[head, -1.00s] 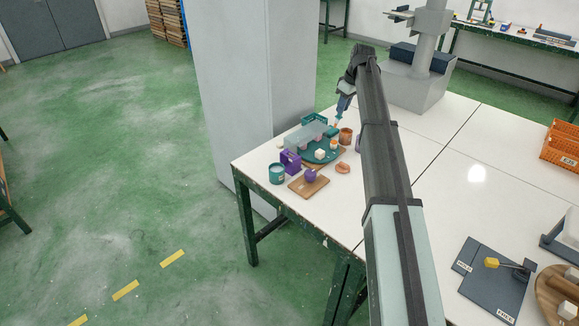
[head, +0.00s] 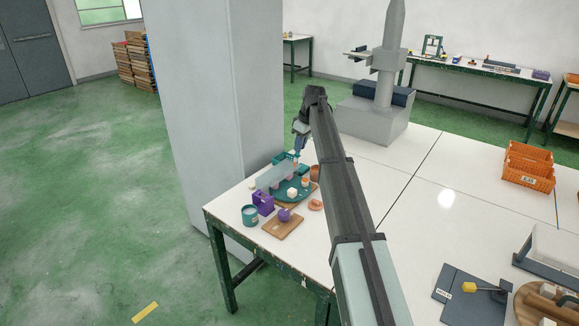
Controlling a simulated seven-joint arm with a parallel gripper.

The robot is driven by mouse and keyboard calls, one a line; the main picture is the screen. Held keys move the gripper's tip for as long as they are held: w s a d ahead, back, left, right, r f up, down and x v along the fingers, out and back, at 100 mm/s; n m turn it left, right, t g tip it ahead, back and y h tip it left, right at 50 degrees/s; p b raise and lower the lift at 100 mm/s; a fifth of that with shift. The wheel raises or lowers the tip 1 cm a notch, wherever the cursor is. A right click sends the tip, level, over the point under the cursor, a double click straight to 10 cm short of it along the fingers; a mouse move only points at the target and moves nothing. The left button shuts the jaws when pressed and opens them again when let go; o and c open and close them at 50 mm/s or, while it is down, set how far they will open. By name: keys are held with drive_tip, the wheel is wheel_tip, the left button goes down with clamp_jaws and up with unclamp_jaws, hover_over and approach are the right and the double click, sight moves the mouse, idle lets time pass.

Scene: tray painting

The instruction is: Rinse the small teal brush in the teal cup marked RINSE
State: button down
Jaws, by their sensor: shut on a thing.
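My gripper (head: 298,149) is at the far end of my outstretched arm, pointing down over the back of the small-item group. It is small in view; a bit of teal shows at its fingertips, which I take for the small teal brush (head: 296,155), mostly hidden. A teal cup (head: 250,216) with a pale inside stands upright at the table's left front corner, in front of and left of the gripper, well apart from it. Its marking is too small to read.
Between them are a teal round tray (head: 306,196) with small items, a translucent box (head: 272,178), a purple block (head: 263,208) and a wooden board (head: 274,228) with a purple ball (head: 284,215). A brown cup (head: 315,172) stands beside my arm. A grey pillar rises behind left.

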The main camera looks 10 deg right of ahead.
drive_tip(key=s+a+n, duration=0.1)
drive_tip(key=s+a, duration=0.2)
drive_tip(key=a, duration=0.5)
drive_tip(key=s+a+n, duration=0.1)
drive_tip(key=s+a, duration=0.1)
drive_tip(key=a, duration=0.6)
drive_tip(key=s+a+f+m, duration=0.2)
drive_tip(key=s+a, duration=0.1)
drive_tip(key=s, duration=0.6)
drive_tip(key=shift+s+m+g+h, duration=0.3)
drive_tip(key=shift+s+g+h, duration=0.1)
wheel_tip(320, 180, down, 8)
drive_tip(key=shift+f, duration=0.2)
drive_tip(key=shift+w+a, duration=0.1)
